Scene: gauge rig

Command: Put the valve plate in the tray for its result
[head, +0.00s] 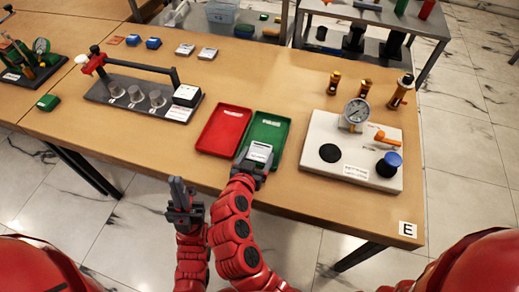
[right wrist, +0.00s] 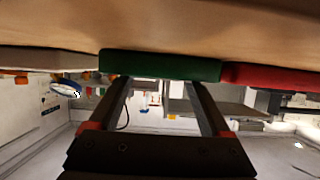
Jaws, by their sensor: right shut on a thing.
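A small grey plate with a white label (head: 259,152), which I take for the valve plate, is in my right gripper (head: 256,163) at the front left of the green tray (head: 274,124). My right gripper is shut on its sides. In the right wrist view the fingers (right wrist: 162,88) reach to the green tray wall (right wrist: 160,66), and the plate cannot be made out there. The red tray (head: 222,130) lies left of the green one and looks empty. My left gripper (head: 181,190) is off the table's front edge, holding nothing visible; its finger gap is unclear.
Right of the trays stands a white gauge rig (head: 350,160) with a dial, an orange lever and a blue knob. A dark fixture with a red-ended bar (head: 140,98) stands left.

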